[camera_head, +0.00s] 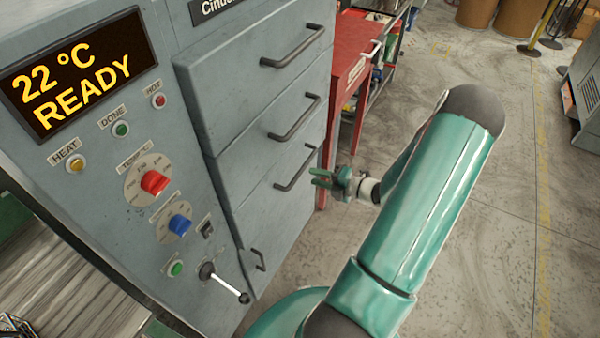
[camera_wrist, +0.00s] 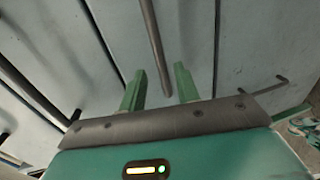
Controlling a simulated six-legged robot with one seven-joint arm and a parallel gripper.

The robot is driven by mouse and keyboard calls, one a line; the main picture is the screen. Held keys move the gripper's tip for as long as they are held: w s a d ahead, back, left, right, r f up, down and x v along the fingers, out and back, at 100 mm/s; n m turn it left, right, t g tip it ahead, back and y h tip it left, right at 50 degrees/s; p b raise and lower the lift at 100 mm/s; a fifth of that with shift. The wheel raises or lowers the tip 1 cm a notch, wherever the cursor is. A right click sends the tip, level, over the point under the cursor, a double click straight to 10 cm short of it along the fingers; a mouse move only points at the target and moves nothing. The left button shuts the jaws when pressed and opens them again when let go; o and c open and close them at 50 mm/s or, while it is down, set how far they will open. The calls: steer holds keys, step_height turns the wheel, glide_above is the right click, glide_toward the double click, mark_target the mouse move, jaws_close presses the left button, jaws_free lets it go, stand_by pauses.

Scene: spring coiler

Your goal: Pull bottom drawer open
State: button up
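The grey cabinet front (camera_head: 262,150) carries a column of drawers with dark bar handles, all appearing shut. The lowest handle (camera_head: 258,260) is small and sits near the cabinet's foot; it also shows at the right of the wrist view (camera_wrist: 268,89). The larger third handle (camera_head: 292,170) is above it. My gripper (camera_head: 316,177) is just right of this third handle, with its green fingers apart and facing the cabinet. In the wrist view, a long bar handle (camera_wrist: 151,40) runs down to the gap between the open fingertips (camera_wrist: 158,75). I cannot tell whether they touch it.
Left of the drawers is a control panel with a display (camera_head: 80,72), a red knob (camera_head: 154,182), a blue knob (camera_head: 179,225) and a white lever (camera_head: 226,286). The floor (camera_head: 490,240) to the right is clear.

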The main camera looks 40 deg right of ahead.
mark_target(300, 171)
steer(key=x, duration=0.6)
steer(key=shift+w+a, duration=0.15)
steer(key=shift+w, duration=0.25)
steer(key=shift+c, duration=0.4)
jaws_close()
